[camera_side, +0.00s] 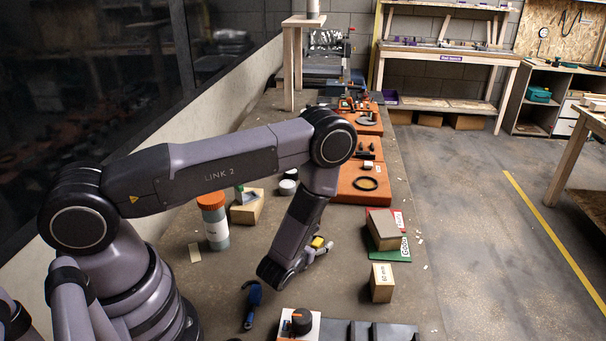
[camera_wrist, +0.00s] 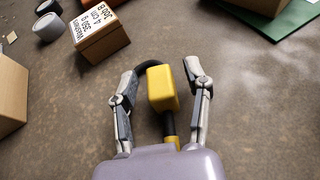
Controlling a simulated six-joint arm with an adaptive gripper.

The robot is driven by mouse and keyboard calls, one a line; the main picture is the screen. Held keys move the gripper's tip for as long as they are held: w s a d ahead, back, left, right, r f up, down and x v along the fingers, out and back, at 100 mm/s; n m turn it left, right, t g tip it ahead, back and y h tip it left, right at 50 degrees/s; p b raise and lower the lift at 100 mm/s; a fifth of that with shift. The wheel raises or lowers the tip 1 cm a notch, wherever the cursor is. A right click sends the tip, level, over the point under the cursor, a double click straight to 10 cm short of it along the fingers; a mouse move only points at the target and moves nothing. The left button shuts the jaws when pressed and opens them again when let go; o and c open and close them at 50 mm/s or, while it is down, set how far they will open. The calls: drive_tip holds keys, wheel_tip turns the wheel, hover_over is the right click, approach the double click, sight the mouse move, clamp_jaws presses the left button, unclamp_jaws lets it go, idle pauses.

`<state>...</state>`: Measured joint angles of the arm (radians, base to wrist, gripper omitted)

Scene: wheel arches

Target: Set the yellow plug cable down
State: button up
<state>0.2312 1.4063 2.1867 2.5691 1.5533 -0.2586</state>
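The yellow plug (camera_wrist: 163,88) lies between the two fingers of my gripper (camera_wrist: 162,82) in the wrist view. Its black cable (camera_wrist: 118,64) curves away behind it, and a smaller yellow part (camera_wrist: 171,141) shows nearer my palm. In the side view the plug (camera_side: 318,241) shows at the tips of my gripper (camera_side: 322,248), low over the bench. I cannot tell whether it touches the bench top.
A labelled washer box (camera_wrist: 97,36) stands ahead left in the wrist view. In the side view, a small box (camera_side: 382,283) stands to the right, a green board (camera_side: 392,252) lies behind it, and a blue-handled tool (camera_side: 252,303) lies to the left. Bare bench surrounds my gripper.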

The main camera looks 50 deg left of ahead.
drive_tip(key=shift+r, duration=0.2)
drive_tip(key=v, duration=1.1)
drive_tip(key=shift+s+d+r, duration=0.1)
drive_tip(key=shift+s+r, duration=0.05)
drive_tip(key=shift+s, duration=0.05)
drive_tip(key=w+a+r+n+g+y, duration=0.1)
drive_tip(key=a+r+n+y, duration=0.2)
drive_tip(key=r, duration=0.3)
drive_tip(key=w+a+r+n+y, duration=0.1)
drive_tip(key=a+r+n+y, duration=0.2)
drive_tip(key=r, duration=0.3)
drive_tip(key=s+a+r+n+g+y, duration=0.2)
drive_tip(key=s+a+r+n+g, duration=0.15)
drive_tip(key=r+n, duration=0.2)
drive_tip(key=s+a+r+n+g+y, duration=0.2)
drive_tip(key=a+r+n+g, duration=0.1)
drive_tip(key=r+n+g, duration=0.25)
drive_tip(key=s+r+n+g+h, duration=0.4)
drive_tip(key=s+r+n+h, duration=0.2)
drive_tip(key=s+n+h, duration=0.35)
drive_tip(key=s+d+r+n+t+h, duration=0.4)
drive_tip(key=d+r+n+t+h, duration=0.1)
drive_tip(key=d, duration=0.4)
drive_tip(key=shift+r+t+h, duration=0.45)
drive_tip(key=shift+r+t, duration=0.4)
drive_tip(key=shift+t, duration=0.15)
